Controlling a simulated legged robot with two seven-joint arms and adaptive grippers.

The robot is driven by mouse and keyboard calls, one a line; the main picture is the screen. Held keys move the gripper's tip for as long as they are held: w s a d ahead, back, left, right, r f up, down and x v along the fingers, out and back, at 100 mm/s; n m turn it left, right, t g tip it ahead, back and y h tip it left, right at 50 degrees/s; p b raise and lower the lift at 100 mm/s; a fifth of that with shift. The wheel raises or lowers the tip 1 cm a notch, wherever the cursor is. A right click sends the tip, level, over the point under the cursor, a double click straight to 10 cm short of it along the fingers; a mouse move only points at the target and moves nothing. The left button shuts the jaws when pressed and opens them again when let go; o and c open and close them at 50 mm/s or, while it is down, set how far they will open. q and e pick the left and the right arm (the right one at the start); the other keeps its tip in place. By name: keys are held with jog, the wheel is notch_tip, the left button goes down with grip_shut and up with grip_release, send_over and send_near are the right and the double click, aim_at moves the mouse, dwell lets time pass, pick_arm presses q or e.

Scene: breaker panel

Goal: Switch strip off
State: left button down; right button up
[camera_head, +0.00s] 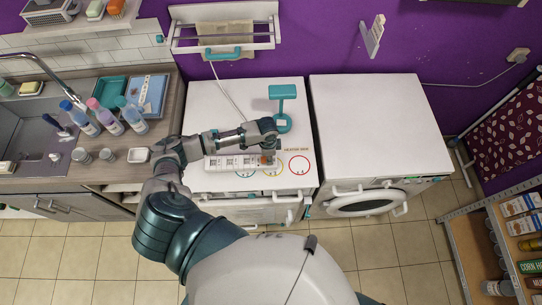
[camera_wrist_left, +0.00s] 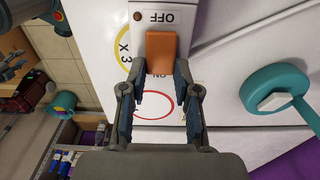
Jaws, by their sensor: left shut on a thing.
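The white power strip (camera_head: 228,162) lies along the front of the white appliance top in the head view. Its right end is partly hidden by my left gripper (camera_head: 268,153). In the left wrist view, the end of the strip (camera_wrist_left: 192,18) has an upside-down "OFF" label, a small dark red light and an orange switch (camera_wrist_left: 162,50). My left gripper (camera_wrist_left: 160,72) is shut on the orange switch, with one fingertip at each side of it. My right gripper is in neither view.
A teal stand (camera_head: 283,92) rises just behind the gripper. Coloured circles are marked on the appliance top, including a red one (camera_head: 299,165). A second white appliance (camera_head: 375,120) with a clear top stands to the right. Bottles (camera_head: 108,118) and a sink are left.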

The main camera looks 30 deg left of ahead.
pick_arm(q)
jog(key=shift+a+f, duration=0.1)
jog(key=c, duration=0.8)
grip_release()
jog(key=shift+c, duration=0.2)
jog(key=shift+w+r, duration=0.1)
jog(key=shift+r, duration=0.1)
notch_tip(320, 180, up, 11)
jog(key=shift+a+r, duration=0.2)
jog(key=shift+a, duration=0.05)
